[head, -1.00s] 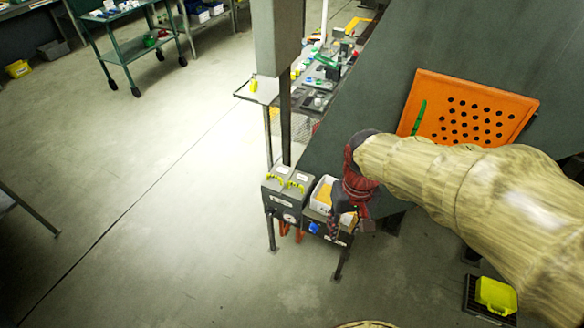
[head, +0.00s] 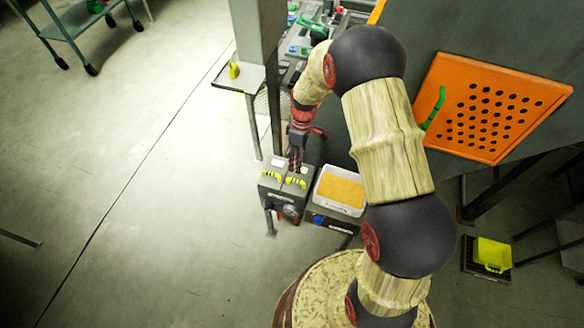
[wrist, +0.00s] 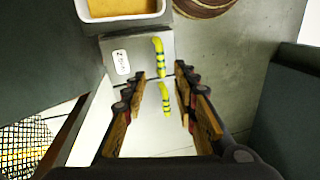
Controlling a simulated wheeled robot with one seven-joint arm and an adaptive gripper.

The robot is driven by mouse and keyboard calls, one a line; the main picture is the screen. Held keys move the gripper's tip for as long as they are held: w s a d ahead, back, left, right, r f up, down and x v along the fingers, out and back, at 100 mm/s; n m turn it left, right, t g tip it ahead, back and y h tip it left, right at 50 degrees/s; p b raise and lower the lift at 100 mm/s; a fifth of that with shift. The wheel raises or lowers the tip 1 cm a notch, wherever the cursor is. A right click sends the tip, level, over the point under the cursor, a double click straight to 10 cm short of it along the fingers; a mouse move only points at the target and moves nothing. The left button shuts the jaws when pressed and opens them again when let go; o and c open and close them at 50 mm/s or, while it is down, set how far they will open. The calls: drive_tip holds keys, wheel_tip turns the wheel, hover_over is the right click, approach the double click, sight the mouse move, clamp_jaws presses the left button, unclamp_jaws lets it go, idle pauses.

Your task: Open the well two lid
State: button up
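A grey box (head: 272,196) has two lids with yellow handles, a left handle (head: 270,176) and a right handle (head: 296,183). In the wrist view, the lid (wrist: 140,50) nearer the tray has a white label that seems to start with 2, and a yellow handle with dark bands (wrist: 158,57). The other lid's handle (wrist: 165,98) shows lower down. Both lids look shut. My gripper (head: 295,166) points down above the box. In the wrist view its open fingers (wrist: 160,76) lie either side of the handles, with nothing between them gripped. Its height above them is unclear.
A white tray of orange-yellow material (head: 340,190) sits right of the lids. A grey post (head: 260,65) and a cluttered table (head: 305,45) stand behind. An orange perforated panel (head: 485,110) with a green handle is at the right.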

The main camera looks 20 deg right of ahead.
drive_tip(key=n, duration=0.1)
drive_tip(key=b, duration=0.2)
hover_over(297, 177)
drive_tip(key=s+a, duration=0.1)
drive_tip(key=s, duration=0.2)
wheel_tip(297, 177, down, 8)
drive_tip(key=shift+a+r, duration=0.15)
drive_tip(key=shift+s, duration=0.1)
drive_tip(key=shift+c, duration=0.5)
clamp_jaws()
